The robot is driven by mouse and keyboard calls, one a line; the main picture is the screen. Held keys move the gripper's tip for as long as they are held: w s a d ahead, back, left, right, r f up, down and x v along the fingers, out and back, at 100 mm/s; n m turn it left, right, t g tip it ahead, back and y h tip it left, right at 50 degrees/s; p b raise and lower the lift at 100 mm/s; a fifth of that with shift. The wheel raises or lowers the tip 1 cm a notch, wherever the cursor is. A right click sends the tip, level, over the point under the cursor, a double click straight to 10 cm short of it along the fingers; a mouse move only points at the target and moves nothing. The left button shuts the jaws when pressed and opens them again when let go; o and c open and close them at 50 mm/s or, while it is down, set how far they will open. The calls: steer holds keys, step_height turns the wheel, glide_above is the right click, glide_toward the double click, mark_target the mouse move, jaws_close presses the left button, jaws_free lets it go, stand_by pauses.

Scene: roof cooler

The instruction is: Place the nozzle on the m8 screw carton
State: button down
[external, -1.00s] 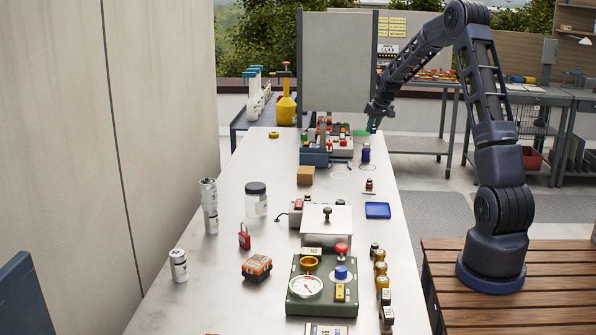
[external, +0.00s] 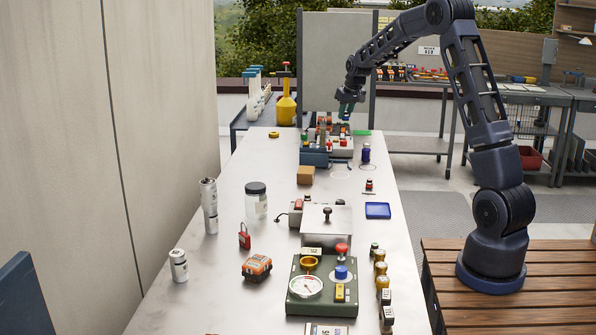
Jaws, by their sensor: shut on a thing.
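My gripper (external: 346,116) is at the far end of the long bench, low above the grey and blue racks. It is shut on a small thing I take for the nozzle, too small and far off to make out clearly. A plain brown box (external: 305,175) stands on the bench nearer the camera, left of the gripper. It may be the m8 screw carton, but no label is readable. Its top is bare.
The racks (external: 316,158) hold several small coloured parts under my gripper. A purple bottle (external: 366,152) stands right of them. A lidded jar (external: 256,201), a metal box (external: 327,219) and a blue tray (external: 378,211) are nearer.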

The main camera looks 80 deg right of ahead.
step_height(320, 180, up, 3)
glide_above(304, 168)
steer(key=a, duration=0.2)
steer(key=f, duration=1.9)
steer(key=shift+s+d+f, duration=0.2)
steer(key=shift+s+f, duration=0.15)
steer(key=shift+s, duration=0.05)
steer(key=shift+f, duration=0.15)
steer(key=c, duration=1.2)
jaws_free()
